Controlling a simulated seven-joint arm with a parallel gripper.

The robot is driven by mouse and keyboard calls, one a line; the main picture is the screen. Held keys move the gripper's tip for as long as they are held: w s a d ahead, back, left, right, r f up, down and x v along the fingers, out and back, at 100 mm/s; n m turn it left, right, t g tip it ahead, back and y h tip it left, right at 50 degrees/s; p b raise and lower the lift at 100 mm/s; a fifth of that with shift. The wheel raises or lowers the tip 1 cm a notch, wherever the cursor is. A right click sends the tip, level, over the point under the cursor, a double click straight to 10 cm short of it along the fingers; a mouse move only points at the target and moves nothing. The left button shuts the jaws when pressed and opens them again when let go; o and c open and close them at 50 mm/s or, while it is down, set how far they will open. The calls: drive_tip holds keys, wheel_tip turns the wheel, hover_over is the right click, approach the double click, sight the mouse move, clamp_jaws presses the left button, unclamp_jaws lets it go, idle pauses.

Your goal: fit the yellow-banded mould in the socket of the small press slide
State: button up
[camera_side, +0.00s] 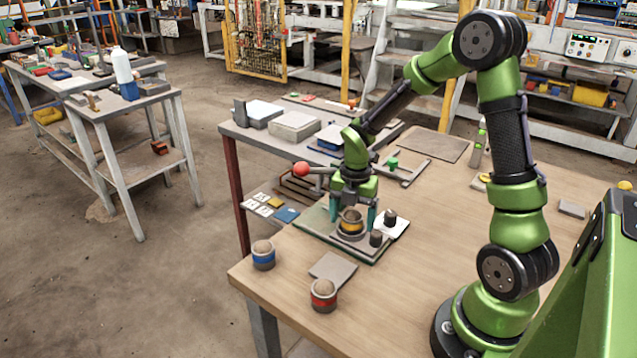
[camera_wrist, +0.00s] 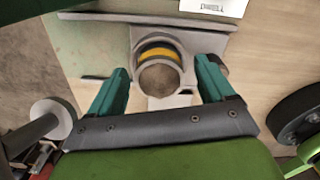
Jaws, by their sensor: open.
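The yellow-banded mould (camera_side: 351,223) stands upright at the small press slide (camera_side: 350,241), with a brown fill in its top. In the wrist view the mould (camera_wrist: 158,62) sits within a grey curved part of the slide (camera_wrist: 190,42); whether it is fully down in the socket I cannot tell. My gripper (camera_side: 353,215) is right above the slide, pointing down. Its teal fingers are open, one on each side of the mould; in the wrist view my gripper (camera_wrist: 160,85) shows a gap between each finger and the mould.
A blue-banded mould (camera_side: 263,255) and a red-banded mould (camera_side: 323,295) stand near the table's front left edge, with a grey plate (camera_side: 333,269) between them. Dark knobs (camera_side: 389,217) stand right of the mould. A red ball (camera_side: 301,169) sticks out left of my gripper. The table's right is mostly clear.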

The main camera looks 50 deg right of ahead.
wheel_tip(320, 180, up, 17)
idle(0.4)
drive_tip(key=s+a+r+m+t+y, duration=0.1)
drive_tip(key=s+a+m+t, duration=0.2)
drive_tip(key=m, duration=0.9)
drive_tip(key=s+a+r+m+t+y, duration=0.1)
drive_tip(key=s+a+r+m+t, duration=0.1)
drive_tip(key=s+a+m+t, duration=0.2)
drive_tip(key=shift+s+a+m, duration=1.7)
drive_tip(key=shift+a+m, duration=1.7)
drive_tip(key=shift+m, duration=1.1)
